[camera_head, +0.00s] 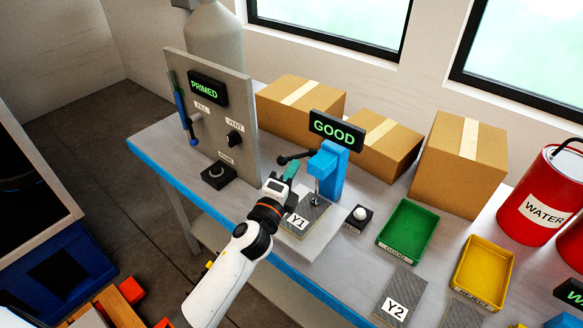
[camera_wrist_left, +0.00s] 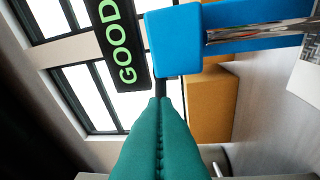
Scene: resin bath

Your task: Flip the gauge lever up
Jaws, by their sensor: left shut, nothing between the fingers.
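The gauge (camera_head: 330,172) is a blue stand with a blue head, and it also shows in the wrist view (camera_wrist_left: 173,42). Its black lever (camera_head: 296,157) sticks out to the left of the head, roughly level, with a round knob at its end. My left gripper (camera_head: 291,170) has green fingers, shut and empty, just below and in front of the lever. In the wrist view the fingertips (camera_wrist_left: 162,102) overlap the lower end of a dark rod, likely the lever (camera_wrist_left: 160,86). I cannot tell whether they touch. My right gripper is not in view.
A GOOD display (camera_head: 334,131) sits above the gauge. A plate marked Y1 (camera_head: 305,218) lies under it. A button box (camera_head: 358,218), a green tray (camera_head: 407,232) and a yellow tray (camera_head: 482,272) stand to the right. A grey panel (camera_head: 228,120) stands left; cardboard boxes (camera_head: 300,98) stand behind.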

